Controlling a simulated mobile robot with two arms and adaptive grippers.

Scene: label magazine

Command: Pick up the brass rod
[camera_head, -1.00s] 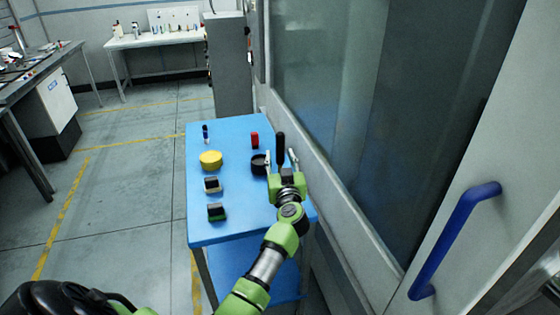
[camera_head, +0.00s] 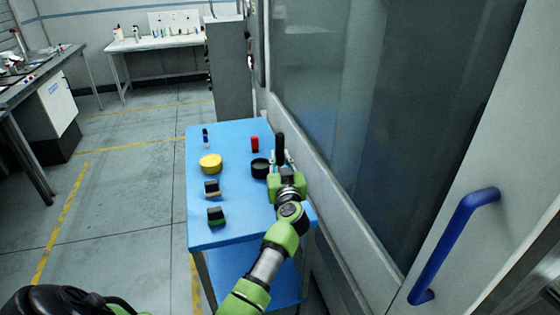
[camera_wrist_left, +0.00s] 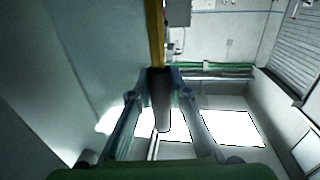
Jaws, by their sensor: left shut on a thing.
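The brass rod shows in the left wrist view as a thin yellow shaft (camera_wrist_left: 156,35), joined to a black handle (camera_wrist_left: 161,105). That view is upside down, so the shaft points down and the handle up. In the head view only the upright black handle (camera_head: 280,147) shows; the shaft is hidden behind my gripper. My left gripper (camera_head: 281,161) is shut on the rod at its black handle, near the right edge of the blue table (camera_head: 238,222). I cannot tell whether the rod's lower end touches anything. My right gripper is not in view.
On the table are a black round container (camera_head: 260,168), a red block (camera_head: 255,144), a yellow round piece (camera_head: 210,163), two dark blocks (camera_head: 212,188) (camera_head: 216,216) and a small blue piece (camera_head: 205,135). A glass-panelled wall with a blue handle (camera_head: 445,245) stands close on the right.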

